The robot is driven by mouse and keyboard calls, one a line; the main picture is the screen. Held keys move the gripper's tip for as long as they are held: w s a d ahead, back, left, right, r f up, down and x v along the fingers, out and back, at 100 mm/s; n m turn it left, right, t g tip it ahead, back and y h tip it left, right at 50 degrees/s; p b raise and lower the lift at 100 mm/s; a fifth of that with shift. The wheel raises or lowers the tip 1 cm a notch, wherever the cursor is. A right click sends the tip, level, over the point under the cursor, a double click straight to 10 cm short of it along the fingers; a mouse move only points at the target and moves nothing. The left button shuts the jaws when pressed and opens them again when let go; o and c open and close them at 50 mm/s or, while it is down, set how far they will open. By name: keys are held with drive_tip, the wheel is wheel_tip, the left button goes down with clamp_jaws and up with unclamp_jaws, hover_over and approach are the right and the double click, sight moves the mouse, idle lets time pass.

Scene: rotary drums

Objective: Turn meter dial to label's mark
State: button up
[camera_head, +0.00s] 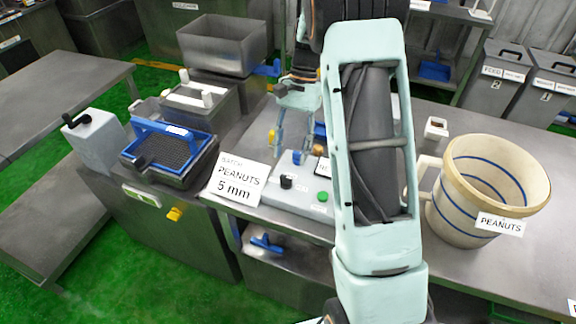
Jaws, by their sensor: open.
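A white label card (238,180) reading "BATCH PEANUTS 5 mm" leans at the front edge of the bench. Beside it is a low grey control box (310,207) with a black knob (287,181) and a green button (322,196). I cannot tell which control is the meter dial or read any scale marks. My gripper (288,148) is open, pointing down above the back of the box, just behind the black knob. My arm hides the right part of the box and a partly visible small label.
A beige striped mug-like drum (488,192) marked "PEANUTS" stands on the right of the bench. A blue-framed sieve (172,147) and a grey crank box (96,138) are at left. A steel bin (222,42) stands behind. A small white cup (436,128) sits right of my arm.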

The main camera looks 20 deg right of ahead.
drive_tip(key=shift+v, duration=2.7)
